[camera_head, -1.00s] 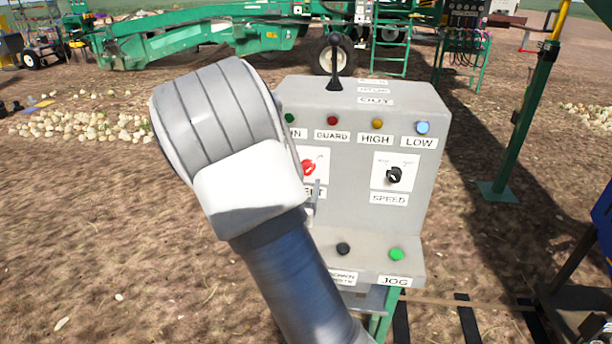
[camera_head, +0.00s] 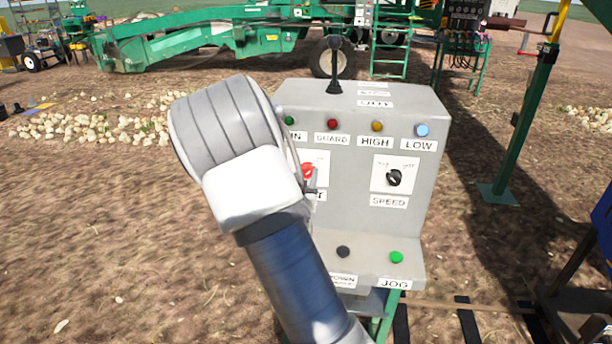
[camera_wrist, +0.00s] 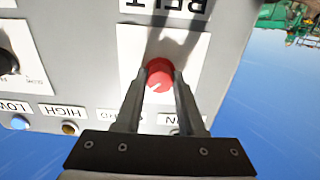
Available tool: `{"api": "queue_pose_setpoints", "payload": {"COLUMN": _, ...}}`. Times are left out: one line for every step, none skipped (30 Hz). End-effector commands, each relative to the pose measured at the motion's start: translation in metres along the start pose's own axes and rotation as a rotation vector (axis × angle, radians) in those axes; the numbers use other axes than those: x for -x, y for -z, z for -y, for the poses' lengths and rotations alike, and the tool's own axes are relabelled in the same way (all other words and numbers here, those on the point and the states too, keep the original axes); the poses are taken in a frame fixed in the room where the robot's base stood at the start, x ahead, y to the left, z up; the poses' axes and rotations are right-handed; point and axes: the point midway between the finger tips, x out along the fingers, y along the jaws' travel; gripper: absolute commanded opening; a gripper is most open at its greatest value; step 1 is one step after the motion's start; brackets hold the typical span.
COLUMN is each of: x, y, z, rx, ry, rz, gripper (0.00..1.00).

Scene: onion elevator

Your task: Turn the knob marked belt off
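The belt knob is red and sits on a white plate on the grey control box. In the wrist view the knob (camera_wrist: 160,78) lies between the tips of my gripper (camera_wrist: 159,82), with the BELT label (camera_wrist: 182,5) upside down at the top. The fingers are parted, one on each side of the knob; whether they touch it I cannot tell. In the head view the red knob (camera_head: 308,171) is partly hidden by my arm, and the gripper tip (camera_head: 311,188) shows just below it. My arm also covers part of the belt label.
A black speed knob (camera_head: 394,178) sits to the right on the same panel (camera_head: 345,215). Indicator lamps run above, a black lever (camera_head: 335,65) stands on top, and a black button (camera_head: 343,251) and green jog button (camera_head: 396,257) are on the lower ledge.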

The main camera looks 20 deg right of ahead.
Motion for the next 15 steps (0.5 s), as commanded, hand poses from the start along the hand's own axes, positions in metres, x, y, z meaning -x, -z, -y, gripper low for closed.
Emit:
{"api": "queue_pose_setpoints", "payload": {"x": 0.0001, "y": 0.0, "z": 0.0, "rx": 0.0, "ry": 0.0, "rz": 0.0, "gripper": 0.17}}
{"api": "queue_pose_setpoints", "payload": {"x": 0.0001, "y": 0.0, "z": 0.0, "rx": 0.0, "ry": 0.0, "rz": 0.0, "gripper": 0.11}}
{"api": "queue_pose_setpoints", "payload": {"x": 0.0002, "y": 0.0, "z": 0.0, "rx": 0.0, "ry": 0.0, "rz": 0.0, "gripper": 0.04}}
{"api": "queue_pose_setpoints", "payload": {"x": 0.0002, "y": 0.0, "z": -0.0001, "rx": 0.0, "ry": 0.0, "rz": 0.0, "gripper": 0.0}}
{"api": "queue_pose_setpoints", "payload": {"x": 0.0002, "y": 0.0, "z": -0.0001, "rx": 0.0, "ry": 0.0, "rz": 0.0, "gripper": 0.0}}
{"api": "queue_pose_setpoints", "payload": {"x": 0.0002, "y": 0.0, "z": -0.0001, "rx": 0.0, "ry": 0.0, "rz": 0.0, "gripper": 0.0}}
{"api": "queue_pose_setpoints", "payload": {"x": 0.0002, "y": 0.0, "z": 0.0, "rx": 0.0, "ry": 0.0, "rz": 0.0, "gripper": 0.0}}
{"api": "queue_pose_setpoints", "payload": {"x": 0.0002, "y": 0.0, "z": -0.0001, "rx": 0.0, "ry": 0.0, "rz": 0.0, "gripper": 0.0}}
{"api": "queue_pose_setpoints", "payload": {"x": 0.0002, "y": 0.0, "z": -0.0001, "rx": 0.001, "ry": 0.0, "rz": 0.0, "gripper": 0.0}}
{"api": "queue_pose_setpoints", "payload": {"x": 0.0002, "y": 0.0, "z": 0.0, "rx": 0.003, "ry": 0.0, "rz": 0.0, "gripper": 0.0}}
{"api": "queue_pose_setpoints", "payload": {"x": 0.0002, "y": -0.0001, "z": 0.0, "rx": 0.005, "ry": 0.0, "rz": 0.0, "gripper": 0.0}}
{"api": "queue_pose_setpoints", "payload": {"x": 0.0003, "y": -0.0001, "z": 0.0, "rx": 0.01, "ry": 0.0, "rz": 0.0, "gripper": 0.0}}
{"api": "queue_pose_setpoints", "payload": {"x": 0.0003, "y": -0.0002, "z": 0.0001, "rx": 0.015, "ry": 0.0, "rz": 0.0, "gripper": 0.0}}
{"api": "queue_pose_setpoints", "payload": {"x": 0.0003, "y": -0.0002, "z": 0.0002, "rx": 0.021, "ry": 0.0, "rz": 0.0, "gripper": 0.0}}
{"api": "queue_pose_setpoints", "payload": {"x": 0.0004, "y": -0.0003, "z": 0.0002, "rx": 0.032, "ry": 0.0, "rz": 0.0, "gripper": 0.0}}
